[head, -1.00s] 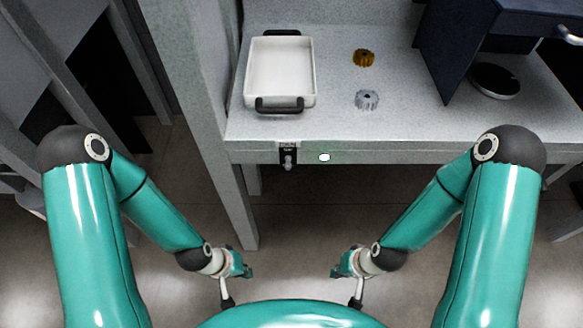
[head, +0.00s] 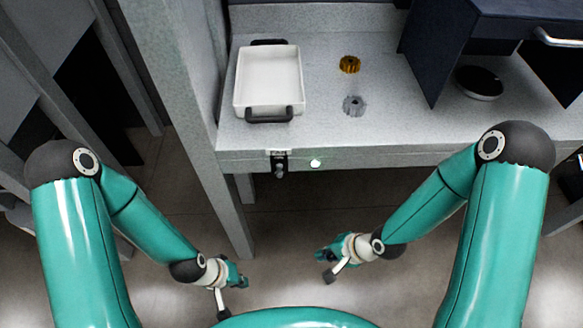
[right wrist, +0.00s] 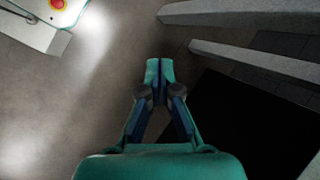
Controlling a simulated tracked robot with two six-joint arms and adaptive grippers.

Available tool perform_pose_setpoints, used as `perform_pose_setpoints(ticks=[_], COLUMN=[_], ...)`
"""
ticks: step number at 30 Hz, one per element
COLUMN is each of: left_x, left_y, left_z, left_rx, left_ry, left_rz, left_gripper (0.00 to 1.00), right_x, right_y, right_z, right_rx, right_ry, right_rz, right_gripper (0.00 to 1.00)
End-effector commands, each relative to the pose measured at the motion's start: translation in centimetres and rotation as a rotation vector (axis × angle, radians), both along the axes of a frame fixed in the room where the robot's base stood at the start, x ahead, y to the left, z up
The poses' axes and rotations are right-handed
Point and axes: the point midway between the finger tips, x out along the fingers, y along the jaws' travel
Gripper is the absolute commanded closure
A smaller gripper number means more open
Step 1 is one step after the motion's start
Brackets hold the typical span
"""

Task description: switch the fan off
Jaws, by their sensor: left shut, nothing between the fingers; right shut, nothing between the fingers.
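A small black switch (head: 279,163) with a light label above it sits on the front edge of the grey workbench (head: 400,150). A small round white light (head: 315,163) with a greenish tint is just right of it. Which thing is the fan, I cannot tell. My left gripper (head: 243,282) is shut and empty, low over the floor, well below the switch. My right gripper (head: 320,254) is shut and empty, also below the bench front and a little right of the switch. In the right wrist view its fingers (right wrist: 154,78) meet, with floor beyond.
On the bench are a white tray (head: 238,95) with black handles, a gold gear (head: 349,64) and a grey gear (head: 354,105). A dark cabinet (head: 425,60) and a black round disc (head: 480,83) are at right. A grey post (head: 180,80) stands left. The bench front is unobstructed.

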Motion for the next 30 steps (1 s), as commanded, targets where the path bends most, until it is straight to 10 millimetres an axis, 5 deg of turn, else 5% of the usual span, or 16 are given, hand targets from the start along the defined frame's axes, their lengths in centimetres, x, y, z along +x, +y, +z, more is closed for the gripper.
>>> perform_pose_setpoints(ticks=[6,15,20,30], left_x=[0.0,0.0,0.0,0.0], left_y=[0.0,0.0,0.0,0.0], left_z=[2.9,6.9,7.8,7.7], left_rx=[0.0,0.0,0.0,0.0], left_ry=[0.0,0.0,0.0,0.0], left_rz=[0.0,0.0,0.0,0.0], left_gripper=[1.0,1.0,1.0,1.0], right_x=[5.4,10.4,11.2,11.2], right_y=[0.2,-1.1,-1.5,-1.4], right_z=[9.3,23.6,26.9,26.8], right_rx=[0.112,0.102,0.094,0.094], right_ry=[-0.103,-0.391,-0.449,-0.449], right_rz=[-0.067,0.075,0.071,0.072], right_gripper=[1.0,1.0,1.0,1.0])
